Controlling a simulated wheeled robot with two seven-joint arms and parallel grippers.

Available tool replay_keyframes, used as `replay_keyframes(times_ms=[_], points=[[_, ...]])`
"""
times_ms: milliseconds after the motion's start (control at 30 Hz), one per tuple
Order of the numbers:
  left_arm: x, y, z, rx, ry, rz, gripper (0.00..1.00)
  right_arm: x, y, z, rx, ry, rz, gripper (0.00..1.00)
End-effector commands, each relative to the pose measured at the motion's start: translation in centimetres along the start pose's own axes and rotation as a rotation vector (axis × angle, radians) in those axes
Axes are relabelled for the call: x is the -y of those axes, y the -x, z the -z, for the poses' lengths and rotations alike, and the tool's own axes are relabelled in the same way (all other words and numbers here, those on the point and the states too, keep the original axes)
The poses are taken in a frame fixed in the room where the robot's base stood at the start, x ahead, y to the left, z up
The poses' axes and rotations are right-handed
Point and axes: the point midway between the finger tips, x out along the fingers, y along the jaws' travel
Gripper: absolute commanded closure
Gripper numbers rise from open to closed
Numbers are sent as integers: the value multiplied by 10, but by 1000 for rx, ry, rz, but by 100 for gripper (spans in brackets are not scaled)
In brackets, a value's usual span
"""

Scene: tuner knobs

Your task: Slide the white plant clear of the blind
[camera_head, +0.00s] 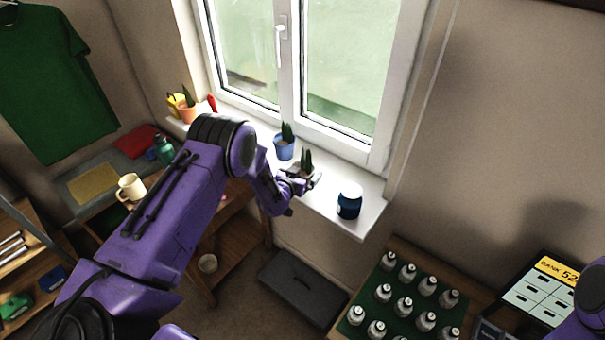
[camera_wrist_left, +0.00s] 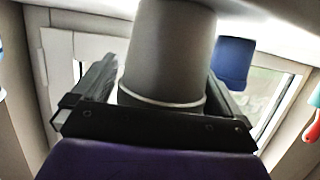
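The white plant's spiky green leaves (camera_head: 306,158) rise from a small pot at my left gripper (camera_head: 300,180), above the window sill's front part. In the left wrist view the picture is upside down, and the pale grey pot (camera_wrist_left: 170,45) stands between the two dark fingers of my left gripper (camera_wrist_left: 160,95). The fingers lie close along both sides of the pot; whether both press on it I cannot tell. No blind shows in either view. Only a purple part of my right arm shows at the lower right; its gripper is out of view.
A blue potted plant (camera_head: 285,146) stands just left of the white one; its pot shows in the wrist view (camera_wrist_left: 233,60). A dark blue jar (camera_head: 349,203) stands right on the sill (camera_head: 330,190). An orange pot (camera_head: 187,115) is far left. The window (camera_head: 345,70) is behind.

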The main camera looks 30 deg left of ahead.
Motion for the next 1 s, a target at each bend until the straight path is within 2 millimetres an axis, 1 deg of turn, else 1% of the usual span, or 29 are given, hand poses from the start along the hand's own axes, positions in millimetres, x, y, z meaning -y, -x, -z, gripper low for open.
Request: replay_keyframes(times_ms=[133, 233, 367, 500, 600, 700, 800, 1000], points=[[0, 2, 0, -1, 1, 0, 0, 0, -1, 0, 0, 0, 0, 57], [0, 12, -1, 0, 0, -1, 0, 0, -5, -2, 0, 0, 0, 57], [0, 38, -3, 0, 0, 0, 0, 1, -13, -6, 0, 0, 0, 57], [-1, 70, -3, 0, -1, -1, 0, 2, -22, -9, 0, 0, 0, 57], [0, 88, -3, 0, 0, 0, 0, 2, -26, -11, 0, 0, 0, 57], [-1, 99, -2, 0, 0, -1, 0, 2, -28, -12, 0, 0, 0, 57], [-1, 105, -1, 1, -1, -2, 0, 3, -29, -12, 0, 0, 0, 57], [-1, 106, 0, 1, -1, -1, 0, 3, -28, -12, 0, 0, 0, 57]])
